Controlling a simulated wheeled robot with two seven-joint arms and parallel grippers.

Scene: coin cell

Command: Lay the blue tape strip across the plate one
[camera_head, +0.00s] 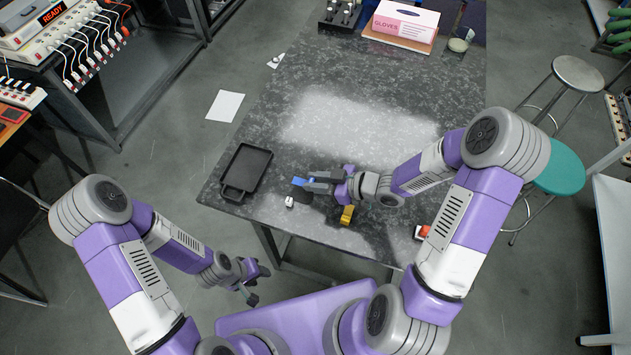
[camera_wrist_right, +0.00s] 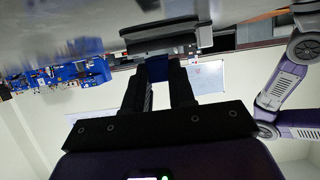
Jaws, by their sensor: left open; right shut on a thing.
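My right gripper (camera_head: 309,186) reaches in over the table from the right, with its fingers shut on the blue tape strip (camera_head: 299,182). In the right wrist view the blue strip (camera_wrist_right: 157,68) sits between the fingertips (camera_wrist_right: 160,82). A dark tray-like plate with a handle (camera_head: 246,170) lies at the table's left edge, left of the strip and apart from it. I cannot tell whether this is plate one. A dark patch shows just below the strip, partly hidden by the gripper. My left gripper (camera_head: 256,284) is open and empty, off the table's front edge.
A small white item (camera_head: 289,202), a yellow block (camera_head: 346,215) and a red-and-white item (camera_head: 421,232) lie near the front of the table (camera_head: 400,80). A pink glove box (camera_head: 405,20) stands at the back. The table's middle is clear.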

